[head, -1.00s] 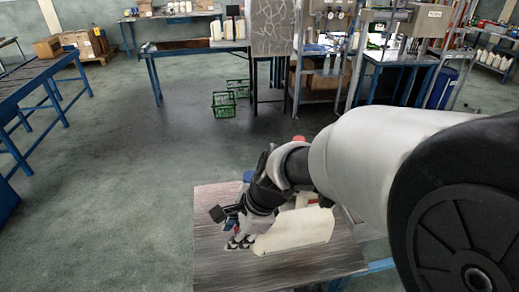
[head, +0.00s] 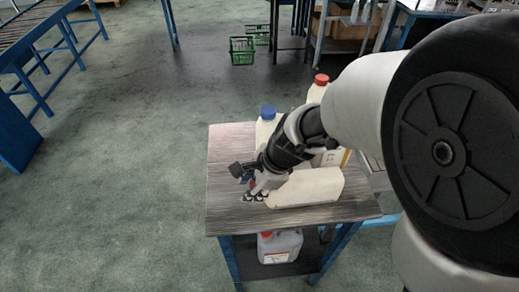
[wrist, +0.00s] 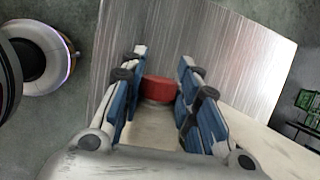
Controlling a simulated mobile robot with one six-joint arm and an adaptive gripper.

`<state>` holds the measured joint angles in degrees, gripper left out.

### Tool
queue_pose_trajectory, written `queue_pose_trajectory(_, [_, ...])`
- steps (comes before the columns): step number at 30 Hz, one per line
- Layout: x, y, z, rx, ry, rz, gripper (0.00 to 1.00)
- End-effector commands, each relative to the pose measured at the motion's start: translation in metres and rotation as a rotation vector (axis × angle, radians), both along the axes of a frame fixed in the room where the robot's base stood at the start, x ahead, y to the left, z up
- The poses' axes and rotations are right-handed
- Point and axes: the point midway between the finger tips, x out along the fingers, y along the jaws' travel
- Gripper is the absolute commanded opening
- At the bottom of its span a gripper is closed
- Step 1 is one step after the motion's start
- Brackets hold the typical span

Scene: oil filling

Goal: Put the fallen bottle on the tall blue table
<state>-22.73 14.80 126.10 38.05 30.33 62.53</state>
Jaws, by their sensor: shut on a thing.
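The fallen bottle (head: 310,187) is cream-coloured and lies on its side on the top of a blue-legged table (head: 232,222). Its cap end points left in the head view. In the wrist view its red cap (wrist: 158,88) shows between the fingers. My gripper (head: 257,196) is shut on the bottle at its neck end, close above the tabletop. In the wrist view my gripper (wrist: 163,58) has a finger on each side of the cap. The exact contact is partly hidden by the fingers.
A blue-capped bottle (head: 267,127) and a red-capped bottle (head: 318,90) stand behind the fallen one, partly hidden by my arm. A grey jug (head: 280,247) sits on the lower shelf. Green baskets (head: 243,50) are on the floor behind.

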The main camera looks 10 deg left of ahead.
Motion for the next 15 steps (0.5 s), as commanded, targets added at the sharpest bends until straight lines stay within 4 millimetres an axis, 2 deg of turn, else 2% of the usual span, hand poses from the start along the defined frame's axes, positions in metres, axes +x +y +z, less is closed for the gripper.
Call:
queue_pose_trajectory(10, [-0.0002,0.0,-0.001,0.0,0.001,0.0,0.5])
queue_pose_trajectory(15, [-0.0003,-0.0001,-0.001,0.0,0.001,0.0,0.5])
